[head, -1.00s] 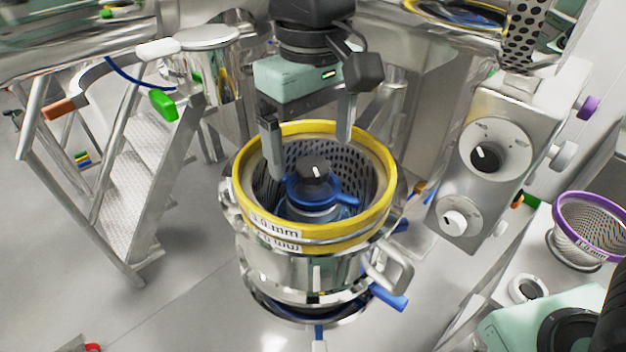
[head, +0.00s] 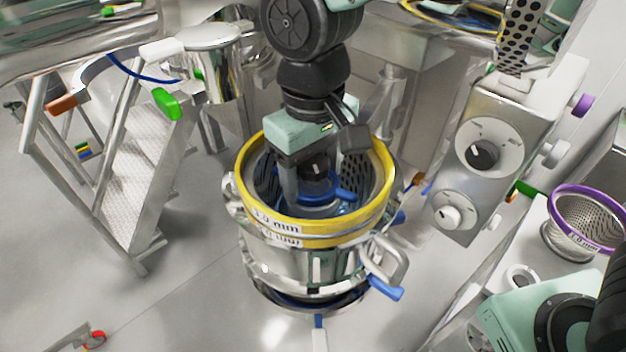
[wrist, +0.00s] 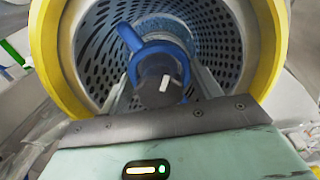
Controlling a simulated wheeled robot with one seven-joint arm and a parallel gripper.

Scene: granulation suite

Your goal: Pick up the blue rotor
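The blue rotor (head: 322,201) sits inside the yellow-rimmed sieve basket (head: 251,212), with a dark knob (head: 317,170) with a white mark on top. In the wrist view the rotor (wrist: 150,48) shows its blue arm and ring around the dark knob (wrist: 160,85). My gripper (head: 311,190) reaches down into the basket over the rotor. Its fingers stand apart on either side of the knob. The fingertips are largely hidden, and I cannot tell whether they touch the rotor.
The basket sits in a steel housing (head: 300,268) with clamps and a blue-tipped handle (head: 385,288). A control box with knobs (head: 482,155) stands at right, near a purple-rimmed sieve (head: 590,218). Metal steps (head: 130,185) stand at left.

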